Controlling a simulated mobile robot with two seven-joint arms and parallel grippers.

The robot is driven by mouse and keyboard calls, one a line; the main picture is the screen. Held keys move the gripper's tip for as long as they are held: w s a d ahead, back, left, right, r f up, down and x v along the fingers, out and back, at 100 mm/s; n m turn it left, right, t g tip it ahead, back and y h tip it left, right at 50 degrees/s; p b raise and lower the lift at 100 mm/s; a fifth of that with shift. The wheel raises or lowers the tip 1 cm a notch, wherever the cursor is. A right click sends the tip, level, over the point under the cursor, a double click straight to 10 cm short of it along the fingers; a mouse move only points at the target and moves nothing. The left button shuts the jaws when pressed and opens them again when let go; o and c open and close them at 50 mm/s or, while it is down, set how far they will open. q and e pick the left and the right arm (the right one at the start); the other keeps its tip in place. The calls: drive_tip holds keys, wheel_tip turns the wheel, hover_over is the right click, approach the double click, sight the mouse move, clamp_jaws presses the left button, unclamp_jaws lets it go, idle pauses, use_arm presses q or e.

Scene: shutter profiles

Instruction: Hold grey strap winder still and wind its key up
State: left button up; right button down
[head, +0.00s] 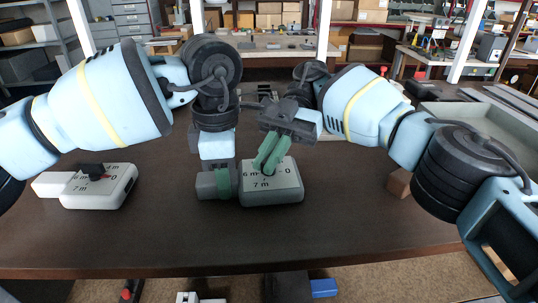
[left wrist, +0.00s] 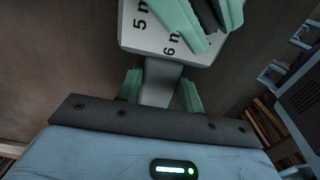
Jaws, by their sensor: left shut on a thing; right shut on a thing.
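The grey strap winder (head: 287,184) lies on the brown table in the middle of the head view, its pale dial face up with "7 m" and "0" showing. My left gripper (head: 226,183) is shut on the winder's grey handle at its left end. In the left wrist view its green fingers stand on both sides of the handle (left wrist: 158,84). My right gripper (head: 268,168) comes down from above, its green fingers shut on the winder's key over the dial. The key is mostly hidden between these fingers, so its exact angle cannot be told.
A second, white winder (head: 112,190) with a black key lies apart on the left of the table. A grey tray (head: 470,112) stands at the back right, with a brown block (head: 398,182) near my right arm. The table front is clear.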

drive_tip(key=c, duration=1.5)
unclamp_jaws()
drive_tip(key=shift+m+t+y, duration=1.6)
drive_tip(key=shift+m+y, duration=0.1)
drive_tip(key=shift+m, duration=0.3)
drive_tip(key=m+t+y, duration=0.2)
drive_tip(key=m+t, duration=0.2)
drive_tip(key=t, duration=0.1)
drive_tip(key=shift+m, duration=0.3)
drive_tip(key=v, duration=1.2)
drive_tip(key=shift+s+d+r+n+t+h, duration=0.25)
drive_tip(key=shift+s+r+n+t+h, duration=0.4)
drive_tip(key=shift+s+n+h, duration=0.35)
drive_tip(key=shift+s+d+r+n+t+h, duration=0.25)
drive_tip(key=shift+s+r+n+t+h, duration=0.25)
drive_tip(key=shift+s+r+n+h, duration=0.35)
drive_tip(key=shift+s+d+r+n+t+h, duration=0.25)
drive_tip(key=shift+s+r+n+t+h, duration=0.3)
drive_tip(key=shift+s+n+h, duration=0.6)
